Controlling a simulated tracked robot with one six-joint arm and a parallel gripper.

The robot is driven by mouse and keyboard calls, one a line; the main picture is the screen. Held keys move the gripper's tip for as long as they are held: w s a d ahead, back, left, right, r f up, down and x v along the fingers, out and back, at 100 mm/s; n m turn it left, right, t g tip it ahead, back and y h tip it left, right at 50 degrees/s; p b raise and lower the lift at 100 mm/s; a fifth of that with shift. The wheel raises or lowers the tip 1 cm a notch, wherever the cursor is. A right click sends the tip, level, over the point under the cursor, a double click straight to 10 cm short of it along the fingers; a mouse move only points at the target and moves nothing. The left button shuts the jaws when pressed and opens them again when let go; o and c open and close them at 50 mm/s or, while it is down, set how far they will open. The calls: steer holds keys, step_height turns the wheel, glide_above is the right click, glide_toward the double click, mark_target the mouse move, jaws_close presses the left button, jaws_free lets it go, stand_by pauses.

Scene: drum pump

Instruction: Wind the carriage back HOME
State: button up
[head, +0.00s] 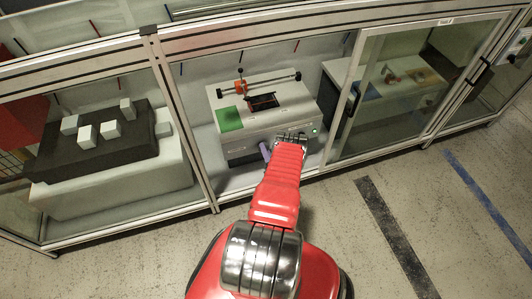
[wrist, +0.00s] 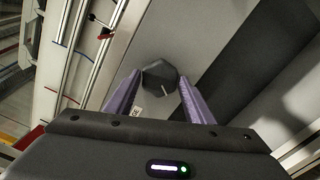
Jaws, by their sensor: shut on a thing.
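A white bench unit (head: 275,122) stands inside the middle bay of the enclosure. In the wrist view a dark faceted knob (wrist: 158,76) with a short white mark sits between the two purple fingers of my gripper (wrist: 161,82). My gripper is shut on this knob. In the head view a purple finger (head: 265,151) shows at the unit's front, but my wrist hides the knob.
A green pad (head: 229,119) and a dark tray (head: 263,101) lie on the unit's top. A glass door (head: 400,85) covers the bay to the right. A frame post (head: 183,120) stands left of my arm. The left bay holds a dark block (head: 92,148) with several white cubes.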

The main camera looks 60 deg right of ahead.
steer(key=o, duration=0.8)
steer(key=shift+s+a+f, duration=0.15)
steer(key=shift+a+f, duration=0.1)
steer(key=shift+f, duration=0.1)
steer(key=shift+o, duration=1.3)
steer(key=shift+d+r, duration=0.15)
steer(key=shift+r, duration=0.05)
steer(key=v, duration=1.3)
steer(key=shift+s+a, duration=0.25)
steer(key=shift+a, duration=0.05)
steer(key=shift+m, duration=0.3)
